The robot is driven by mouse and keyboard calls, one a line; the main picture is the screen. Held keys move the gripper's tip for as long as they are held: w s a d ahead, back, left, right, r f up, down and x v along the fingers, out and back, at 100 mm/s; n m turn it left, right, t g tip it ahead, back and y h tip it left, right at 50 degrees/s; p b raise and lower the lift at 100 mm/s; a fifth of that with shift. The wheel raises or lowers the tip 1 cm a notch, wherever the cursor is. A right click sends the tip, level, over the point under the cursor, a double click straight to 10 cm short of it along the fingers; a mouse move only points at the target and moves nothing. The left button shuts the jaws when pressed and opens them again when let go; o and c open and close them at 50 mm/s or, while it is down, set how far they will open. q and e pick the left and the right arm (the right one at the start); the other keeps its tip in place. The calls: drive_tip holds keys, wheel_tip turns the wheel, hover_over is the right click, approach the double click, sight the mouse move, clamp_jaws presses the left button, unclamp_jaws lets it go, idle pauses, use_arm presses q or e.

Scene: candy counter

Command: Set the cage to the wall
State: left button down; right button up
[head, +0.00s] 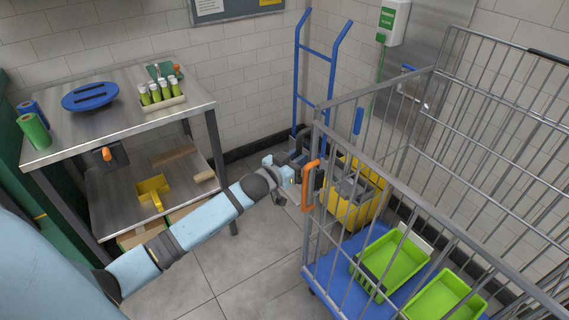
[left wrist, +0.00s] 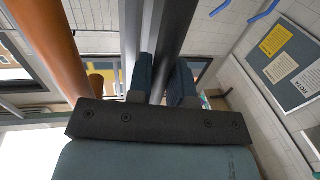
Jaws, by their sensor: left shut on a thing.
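The cage (head: 313,235) is a grey wire roll cage with a blue base (head: 330,272). It stands at the right of the head view, with two light green crates (head: 395,262) in it. An orange handle (head: 307,186) is on its near left corner. My left gripper (head: 299,175) reaches in from the left and is shut at this corner. In the left wrist view, the gripper (left wrist: 162,82) has a dark grey upright bar (left wrist: 172,38) between its fingers. The orange handle (left wrist: 50,42) runs beside it at the left. My right gripper is not in view.
A blue hand truck (head: 297,75) leans at the tiled wall. A yellow bucket (head: 345,212) shows behind the cage bars. Grey floor (head: 235,265) lies clear left of the cage.

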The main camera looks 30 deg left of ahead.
sight(359, 129)
use_arm(q)
drive_tip(key=w+d+b, duration=0.1)
drive_tip(key=w+d, duration=0.1)
drive_tip(key=w, duration=0.5)
drive_tip(key=w+d+b, duration=0.2)
drive_tip(key=w+d, duration=0.1)
drive_tip(key=w, duration=0.4)
drive_tip(key=w+d+b, duration=0.1)
drive_tip(key=w+d, duration=0.2)
drive_tip(key=w, duration=0.3)
drive_tip(key=shift+w+d+b, duration=0.2)
drive_tip(key=shift+w+b, duration=0.2)
drive_tip(key=shift+w+d+r, duration=0.1)
drive_tip(key=shift+w+d, duration=0.05)
drive_tip(key=shift+w, duration=0.35)
drive_tip(key=shift+w+r, duration=0.1)
drive_tip(key=shift+r, duration=0.15)
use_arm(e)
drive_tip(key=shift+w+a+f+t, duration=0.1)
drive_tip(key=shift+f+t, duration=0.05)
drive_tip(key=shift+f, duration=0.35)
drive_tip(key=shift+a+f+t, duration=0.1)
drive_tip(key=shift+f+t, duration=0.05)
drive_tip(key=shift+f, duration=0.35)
use_arm(q)
drive_tip(key=shift+w, duration=0.1)
